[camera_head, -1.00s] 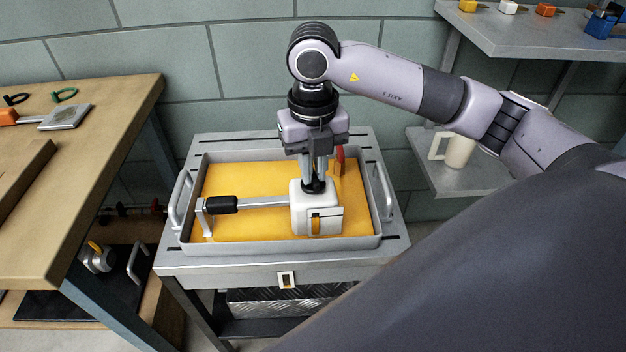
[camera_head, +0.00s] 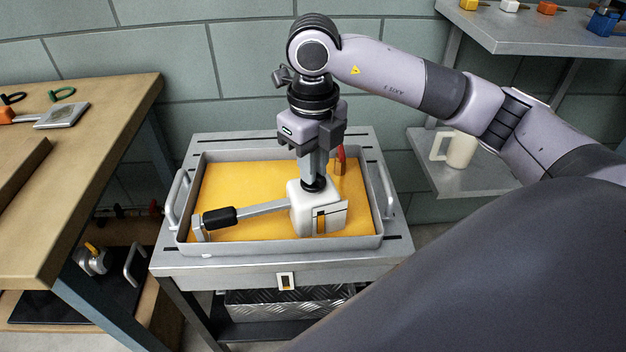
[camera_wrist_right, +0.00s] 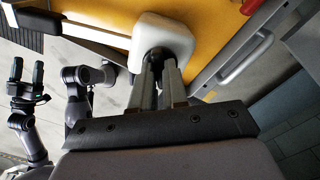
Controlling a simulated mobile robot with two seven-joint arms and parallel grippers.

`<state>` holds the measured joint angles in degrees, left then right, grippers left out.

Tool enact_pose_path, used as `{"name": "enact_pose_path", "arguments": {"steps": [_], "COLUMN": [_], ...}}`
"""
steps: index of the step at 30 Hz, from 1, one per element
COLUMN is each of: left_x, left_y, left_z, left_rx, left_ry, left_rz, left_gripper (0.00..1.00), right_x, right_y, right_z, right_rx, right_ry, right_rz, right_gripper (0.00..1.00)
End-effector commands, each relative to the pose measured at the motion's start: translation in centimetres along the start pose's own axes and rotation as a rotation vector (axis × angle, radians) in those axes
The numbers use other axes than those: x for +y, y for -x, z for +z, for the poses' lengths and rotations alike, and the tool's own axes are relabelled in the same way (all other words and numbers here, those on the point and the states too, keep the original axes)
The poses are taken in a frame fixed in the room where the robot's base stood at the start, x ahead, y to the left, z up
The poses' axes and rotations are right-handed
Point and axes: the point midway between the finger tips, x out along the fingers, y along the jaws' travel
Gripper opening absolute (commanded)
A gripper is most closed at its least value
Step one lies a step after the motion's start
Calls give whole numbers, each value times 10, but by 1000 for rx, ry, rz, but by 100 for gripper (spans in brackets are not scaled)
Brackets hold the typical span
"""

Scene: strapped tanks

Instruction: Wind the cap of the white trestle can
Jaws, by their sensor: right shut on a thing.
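The white can (camera_head: 302,222) stands in a grey tray with a yellow floor. A bar with a black grip (camera_head: 220,217) runs from it to the left and ends in a small pale leg (camera_head: 200,229). My right gripper (camera_head: 314,177) points down from above, shut on the black cap (camera_head: 313,185) on top of the can. The wrist view shows the fingers (camera_wrist_right: 160,75) around the cap (camera_wrist_right: 157,55), partly hiding it. My left gripper (camera_wrist_right: 27,75) shows only in the wrist view, with its fingers apart and empty.
The tray (camera_head: 285,249) sits on a metal cart, with raised walls and side handles. A red-handled item (camera_head: 341,160) stands behind the can, close to the gripper. A wooden bench (camera_head: 100,150) is at left; a shelf with a mug (camera_head: 461,150) is at right.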

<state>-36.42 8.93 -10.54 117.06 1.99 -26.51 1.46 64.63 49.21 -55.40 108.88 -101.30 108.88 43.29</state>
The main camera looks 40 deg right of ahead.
Motion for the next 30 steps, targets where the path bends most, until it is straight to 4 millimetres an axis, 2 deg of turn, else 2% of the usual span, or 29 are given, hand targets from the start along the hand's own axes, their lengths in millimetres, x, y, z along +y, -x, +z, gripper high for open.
{"name": "enact_pose_path", "arguments": {"steps": [8,18,27,30], "left_x": [0,0,1,2], "left_y": [0,-6,-6,-8], "left_z": [0,7,6,9], "left_rx": [0,0,2,3], "left_ry": [-1,0,9,11], "left_rz": [0,0,0,0], "left_gripper": [70,70,70,70], "right_x": [0,0,0,0], "right_y": [0,0,0,-1], "right_z": [0,0,0,0], "right_rx": [0,-1,0,-2], "right_ry": [11,241,255,316], "right_rz": [0,1,1,0], "right_gripper": [0,0,0,0]}}
